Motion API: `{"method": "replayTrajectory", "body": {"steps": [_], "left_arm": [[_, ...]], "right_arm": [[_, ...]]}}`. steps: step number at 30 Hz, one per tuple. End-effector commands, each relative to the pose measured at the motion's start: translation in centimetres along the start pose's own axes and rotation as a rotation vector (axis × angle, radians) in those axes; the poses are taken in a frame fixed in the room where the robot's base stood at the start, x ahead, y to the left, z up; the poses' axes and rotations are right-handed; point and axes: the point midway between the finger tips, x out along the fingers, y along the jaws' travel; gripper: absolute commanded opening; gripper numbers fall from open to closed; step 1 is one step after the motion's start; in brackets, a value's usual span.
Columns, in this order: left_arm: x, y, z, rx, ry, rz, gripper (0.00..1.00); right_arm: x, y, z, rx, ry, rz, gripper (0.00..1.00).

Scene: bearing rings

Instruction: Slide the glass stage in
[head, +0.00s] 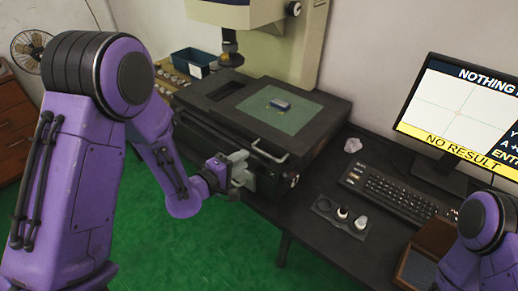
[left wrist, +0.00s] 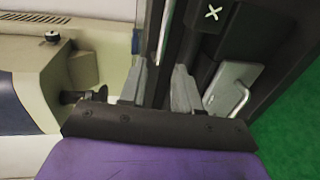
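The glass stage (head: 262,123) is a pale green plate in the dark machine bed (head: 215,112), with a small blue-grey block (head: 280,104) on it. A silver bar handle (head: 270,151) sticks out at the bed's front edge. My left gripper (head: 238,168) is at the front of the machine, just left of the handle. In the left wrist view its two grey fingers (left wrist: 160,88) stand apart, with a dark edge of the machine behind the gap. My right gripper is out of view.
The microscope head (head: 230,50) hangs above the bed. A keyboard (head: 392,188), a knob panel (head: 340,216) and a monitor (head: 458,115) reading "NO RESULT" stand to the right. A blue bin (head: 193,62) is behind left. Green floor (head: 235,240) lies open in front.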

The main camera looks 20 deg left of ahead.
Motion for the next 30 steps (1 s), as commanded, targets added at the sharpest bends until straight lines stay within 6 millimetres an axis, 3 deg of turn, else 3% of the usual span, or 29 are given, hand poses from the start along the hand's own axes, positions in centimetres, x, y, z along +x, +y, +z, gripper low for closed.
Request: {"method": "replayTrajectory", "body": {"steps": [6, 10, 15, 22, 25, 30], "left_arm": [[5.1, 0.2, 0.3, 0.005, -0.006, -0.003, 0.32], [7.3, 0.1, 0.2, 0.005, -0.004, -0.004, 0.32], [8.7, -0.1, 0.3, 0.003, -0.004, -0.004, 0.32], [8.8, -0.2, 0.3, 0.003, -0.003, -0.004, 0.32], [8.8, -0.2, 0.3, 0.003, -0.003, -0.004, 0.0], [8.8, -0.2, 0.3, 0.004, -0.003, -0.004, 0.0]], "right_arm": [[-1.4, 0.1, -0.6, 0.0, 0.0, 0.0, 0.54], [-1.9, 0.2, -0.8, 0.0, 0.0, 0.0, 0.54], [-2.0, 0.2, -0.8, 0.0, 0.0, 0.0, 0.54], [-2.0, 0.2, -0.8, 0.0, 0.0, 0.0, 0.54], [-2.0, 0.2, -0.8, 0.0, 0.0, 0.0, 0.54], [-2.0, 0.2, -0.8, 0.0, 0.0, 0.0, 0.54]]}}
